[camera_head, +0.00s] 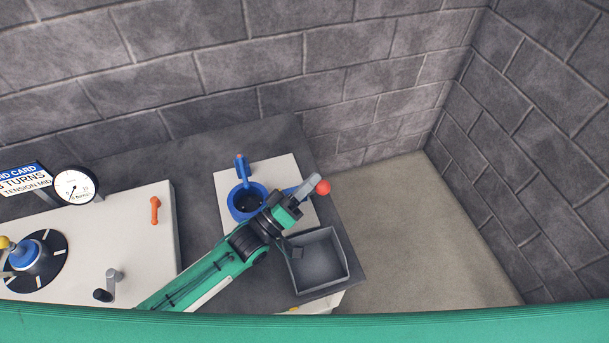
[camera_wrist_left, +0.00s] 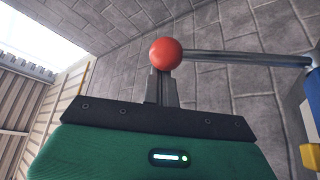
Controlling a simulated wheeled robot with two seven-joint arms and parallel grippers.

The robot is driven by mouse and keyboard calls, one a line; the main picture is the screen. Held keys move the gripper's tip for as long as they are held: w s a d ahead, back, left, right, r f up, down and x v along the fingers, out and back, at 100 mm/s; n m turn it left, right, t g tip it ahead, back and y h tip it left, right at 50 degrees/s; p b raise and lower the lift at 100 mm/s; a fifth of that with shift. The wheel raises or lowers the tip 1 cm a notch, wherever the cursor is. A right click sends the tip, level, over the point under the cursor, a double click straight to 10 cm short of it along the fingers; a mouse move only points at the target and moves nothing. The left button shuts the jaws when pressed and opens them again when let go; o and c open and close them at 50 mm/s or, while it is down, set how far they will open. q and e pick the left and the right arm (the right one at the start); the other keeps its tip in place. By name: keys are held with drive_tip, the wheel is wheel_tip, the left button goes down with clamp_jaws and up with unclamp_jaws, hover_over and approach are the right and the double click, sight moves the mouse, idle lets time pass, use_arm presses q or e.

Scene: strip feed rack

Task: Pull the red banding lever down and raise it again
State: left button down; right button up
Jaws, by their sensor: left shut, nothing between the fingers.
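The banding lever is a grey metal rod with a red ball knob (camera_head: 323,187) at its end, by the blue ring-shaped device (camera_head: 234,203). In the left wrist view the red ball (camera_wrist_left: 166,53) sits right at my fingertips, and the rod (camera_wrist_left: 245,58) runs right to a pivot by a blue part. My left gripper (camera_head: 314,181) is shut, with its fingers beside the ball; they also show in the wrist view (camera_wrist_left: 161,76). Nothing is between the fingers. I cannot tell whether they touch the ball. My gripper partly hides the rod in the head view. My right gripper is not in view.
A grey open bin (camera_head: 318,286) stands just below my left wrist at the table's right edge. A white panel (camera_head: 130,235) at left carries an orange handle (camera_head: 155,210), a crank and a dial (camera_head: 74,186). Stone walls enclose the back and right; the floor at right is clear.

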sight(318, 192)
use_arm(q)
drive_tip(key=shift+s+d+f+m+h+b, duration=0.15)
drive_tip(key=shift+s+f+b, duration=0.1)
drive_tip(key=shift+s, duration=0.15)
drive_tip(key=shift+s+d+f+m+h+b, duration=0.15)
drive_tip(key=shift+s+f+m, duration=0.1)
drive_tip(key=shift+s, duration=0.2)
drive_tip(key=shift+s+d+f+m+b, duration=0.15)
drive_tip(key=shift+s+f, duration=0.1)
drive_tip(key=shift+s, duration=0.15)
drive_tip(key=shift+r, duration=0.1)
